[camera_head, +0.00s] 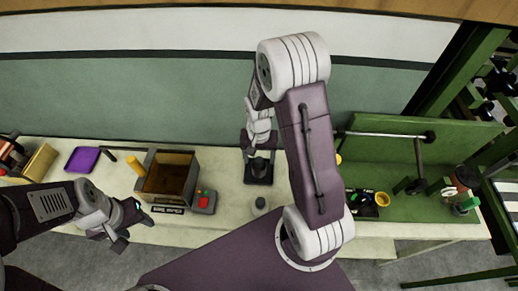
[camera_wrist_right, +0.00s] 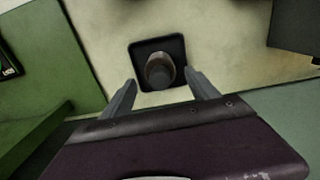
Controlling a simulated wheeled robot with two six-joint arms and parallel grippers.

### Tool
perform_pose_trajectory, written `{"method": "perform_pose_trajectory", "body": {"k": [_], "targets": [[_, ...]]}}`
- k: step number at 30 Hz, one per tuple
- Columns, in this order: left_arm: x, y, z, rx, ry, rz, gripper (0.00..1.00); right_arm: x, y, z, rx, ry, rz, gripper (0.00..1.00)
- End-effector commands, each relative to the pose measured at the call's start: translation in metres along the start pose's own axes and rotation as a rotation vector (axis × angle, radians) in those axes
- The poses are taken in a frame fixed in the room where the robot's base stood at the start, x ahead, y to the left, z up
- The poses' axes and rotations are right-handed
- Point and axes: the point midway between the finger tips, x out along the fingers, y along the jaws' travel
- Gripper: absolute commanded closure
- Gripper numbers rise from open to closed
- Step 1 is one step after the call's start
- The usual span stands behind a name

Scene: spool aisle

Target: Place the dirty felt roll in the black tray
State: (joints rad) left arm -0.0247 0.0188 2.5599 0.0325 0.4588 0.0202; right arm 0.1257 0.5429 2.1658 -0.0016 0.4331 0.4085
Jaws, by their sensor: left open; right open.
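A black tray (camera_head: 258,181) lies on the pale bench in the middle of the head view; it also shows in the right wrist view (camera_wrist_right: 174,43). A dark grey-brown roll (camera_wrist_right: 160,72) with a hollow-looking end stands upright inside it. My right gripper (camera_wrist_right: 161,78) is open, with one finger on each side of the roll and visible gaps to it. In the head view the right gripper (camera_head: 259,143) hangs above the tray and partly hides the roll. My left gripper (camera_head: 119,234) is open and empty near the bench's front edge.
A brown open box (camera_head: 150,196) and a grey box with a red button (camera_head: 204,201) stand left of the tray. A purple tray (camera_head: 83,159) lies further left. A green bench (camera_head: 420,207) is at right.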

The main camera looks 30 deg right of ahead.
Motion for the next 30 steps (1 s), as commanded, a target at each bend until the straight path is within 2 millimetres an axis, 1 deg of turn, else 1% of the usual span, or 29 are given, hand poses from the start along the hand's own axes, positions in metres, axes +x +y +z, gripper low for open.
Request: {"method": "perform_pose_trajectory", "body": {"k": [1,6,9,13,18,20,22,24,27,30], "targets": [[0.0,0.0,0.0,0.0,0.0,0.0,0.48,-0.014,-0.001,-0.002,0.0,0.008,-0.003,0.31],[0.0,0.0,0.0,0.0,0.0,0.0,0.48,-0.06,-0.001,-0.002,0.0,0.009,-0.004,0.31],[-0.001,0.0,0.0,0.0,0.0,0.0,0.48,-0.081,-0.001,-0.001,0.0,0.007,-0.003,0.31],[-0.001,0.0,0.0,0.0,0.0,0.0,0.48,-0.098,0.0,-0.001,0.0,0.003,-0.001,0.31],[-0.001,0.0,0.0,0.0,0.0,0.0,0.48,-0.105,0.0,0.0,-0.001,0.001,0.0,0.31],[-0.001,0.0,0.0,0.0,0.0,0.0,0.48,-0.104,-0.001,0.006,-0.028,0.004,-0.003,0.31],[-0.001,0.0,0.0,0.0,0.0,0.0,0.48,-0.099,-0.003,0.027,-0.133,0.02,-0.014,0.31],[-0.001,0.0,0.0,0.0,0.0,0.0,0.48,-0.092,-0.004,0.054,-0.273,0.045,-0.029,0.31],[-0.001,0.0,0.0,0.0,0.0,0.0,0.48,-0.084,-0.002,0.084,-0.433,0.079,-0.041,0.31],[-0.001,0.0,0.0,0.0,0.0,0.0,0.48,-0.08,0.0,0.096,-0.507,0.097,-0.046,0.31]]}}
